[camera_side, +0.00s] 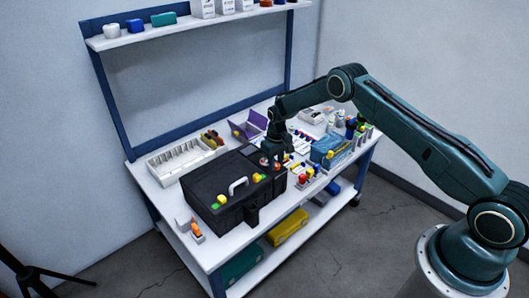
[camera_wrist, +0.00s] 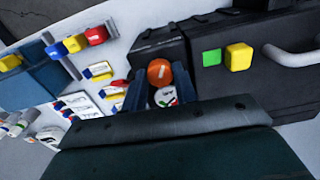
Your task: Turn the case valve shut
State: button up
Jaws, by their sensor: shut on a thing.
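The black case (camera_side: 225,190) lies closed on the white workbench, with a pale handle on top. In the wrist view its dark lid (camera_wrist: 225,70) fills the upper right. The case valve has an orange-red knob (camera_wrist: 159,72), with a white dial (camera_wrist: 165,97) bearing green and red marks beside it. My gripper (camera_wrist: 160,78) has its two dark fingers on either side of the knob and is shut on it. In the side view my gripper (camera_side: 272,160) points down at the case's far right corner and hides most of the valve. The valve's exact angle is unclear.
Green and yellow blocks (camera_wrist: 238,57) sit on the lid near the handle. A white divided tray (camera_side: 180,160) stands behind the case. Red and yellow items (camera_side: 306,176), a blue box (camera_side: 328,150) and several bottles crowd the bench's right side.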

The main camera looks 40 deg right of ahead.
aim_at(276, 164)
jog(key=shift+m, duration=2.1)
jog(key=o, duration=1)
jog(key=shift+c, duration=0.2)
jog(key=shift+r, duration=0.15)
notch_tip(276, 164, up, 14)
jog(key=shift+f, duration=0.2)
jog(key=shift+r, duration=0.1)
